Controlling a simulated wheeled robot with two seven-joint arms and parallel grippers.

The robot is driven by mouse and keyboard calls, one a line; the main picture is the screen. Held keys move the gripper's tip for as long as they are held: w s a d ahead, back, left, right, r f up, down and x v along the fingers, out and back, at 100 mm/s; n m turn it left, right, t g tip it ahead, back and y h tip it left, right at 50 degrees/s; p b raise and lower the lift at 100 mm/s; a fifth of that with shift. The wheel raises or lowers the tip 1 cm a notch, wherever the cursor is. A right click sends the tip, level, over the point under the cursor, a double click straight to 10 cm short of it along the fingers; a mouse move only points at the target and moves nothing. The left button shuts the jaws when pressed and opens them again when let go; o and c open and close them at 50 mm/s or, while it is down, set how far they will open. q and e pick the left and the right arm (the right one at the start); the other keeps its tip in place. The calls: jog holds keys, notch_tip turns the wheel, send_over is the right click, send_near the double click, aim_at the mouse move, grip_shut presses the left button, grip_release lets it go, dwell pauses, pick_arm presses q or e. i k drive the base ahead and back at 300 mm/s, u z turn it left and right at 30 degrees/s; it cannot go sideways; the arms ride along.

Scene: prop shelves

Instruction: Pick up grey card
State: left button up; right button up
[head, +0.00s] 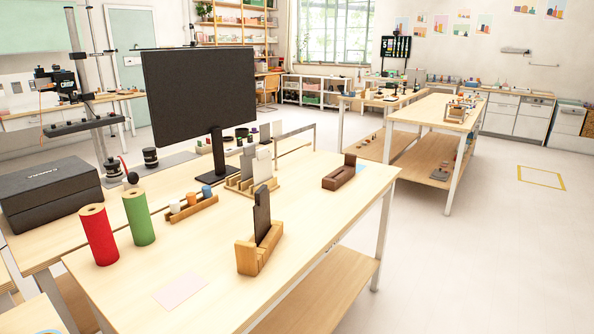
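A slotted wooden rack (232,184) stands on the near table behind the front holder. A dark grey card (247,162) stands upright in it, beside a pale, whitish card (262,166). Behind them, more small upright cards show, including a grey-looking one (265,132) and a dark one (277,129). A very dark, nearly black card (262,213) stands slightly tilted in a wooden holder (247,259) nearer to me. Which of these is the grey card I cannot tell for sure. Neither of my grippers shows.
Red (98,236) and green (139,217) cylinders stand at left. A tray of small cups (192,209), a brown holder (345,176) and a flat pink sheet (180,291) are on the table.

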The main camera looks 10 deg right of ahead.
aim_at(250, 153)
jog(key=z, duration=0.55)
jog(key=k, duration=1.3)
jog(key=z, duration=0.95)
jog(key=i, duration=1.75)
jog(key=z, duration=0.15)
jog(key=i, duration=2.35)
jog(key=u, duration=1.25)
jog(key=i, duration=1.2)
jog(key=u, duration=1.65)
jog(key=i, duration=0.45)
jog(key=z, duration=2.25)
jog(key=k, duration=0.3)
